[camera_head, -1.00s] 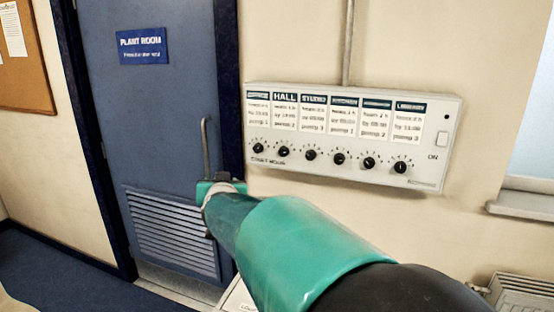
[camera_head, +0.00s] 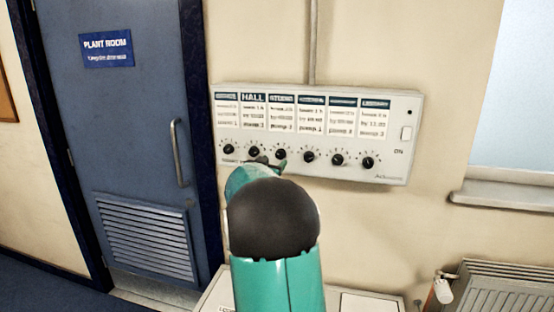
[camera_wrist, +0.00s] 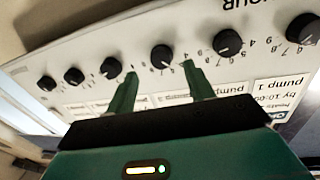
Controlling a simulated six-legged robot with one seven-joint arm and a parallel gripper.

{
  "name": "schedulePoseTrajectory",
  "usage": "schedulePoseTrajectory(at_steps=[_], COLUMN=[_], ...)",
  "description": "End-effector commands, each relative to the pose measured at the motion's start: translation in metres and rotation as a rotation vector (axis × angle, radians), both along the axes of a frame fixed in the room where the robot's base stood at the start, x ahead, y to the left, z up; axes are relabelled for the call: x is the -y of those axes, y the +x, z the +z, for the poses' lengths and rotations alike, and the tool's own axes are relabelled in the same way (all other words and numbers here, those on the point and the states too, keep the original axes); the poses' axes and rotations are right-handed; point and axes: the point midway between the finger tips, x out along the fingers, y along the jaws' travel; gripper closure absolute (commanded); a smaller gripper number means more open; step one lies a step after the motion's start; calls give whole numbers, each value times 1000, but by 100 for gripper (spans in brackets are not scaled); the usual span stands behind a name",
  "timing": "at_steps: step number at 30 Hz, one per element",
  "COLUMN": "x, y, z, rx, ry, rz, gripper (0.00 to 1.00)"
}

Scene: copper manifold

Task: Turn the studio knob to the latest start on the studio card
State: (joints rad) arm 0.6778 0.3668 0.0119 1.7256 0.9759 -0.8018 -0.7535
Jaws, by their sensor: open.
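The studio card (camera_head: 283,117) is third from the left on a white wall panel; its small print is too blurred to read surely. The studio knob (camera_head: 280,154), black and round with numbers around it, sits below the card. My gripper (camera_head: 267,163) is in front of the panel, just below the second and third knobs. In the wrist view, which shows the panel upside down, my two green fingers (camera_wrist: 160,68) are open. The studio knob (camera_wrist: 162,57) appears between their tips, with nothing gripped. I cannot tell the depth left between tips and panel.
The hall knob (camera_head: 253,151) and fourth knob (camera_head: 308,157) sit close on either side. A blue plant room door (camera_head: 130,90) is left, a radiator (camera_head: 500,285) lower right.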

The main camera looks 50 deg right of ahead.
Motion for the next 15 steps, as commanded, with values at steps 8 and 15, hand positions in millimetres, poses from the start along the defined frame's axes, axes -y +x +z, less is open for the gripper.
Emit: schedulePoseTrajectory(at_steps=[8, 15], x=[38, 44], y=[12, 14], z=[0, 0], rx=[1, 1], ry=[0, 1], rz=[2, 4], gripper=[47, 47])
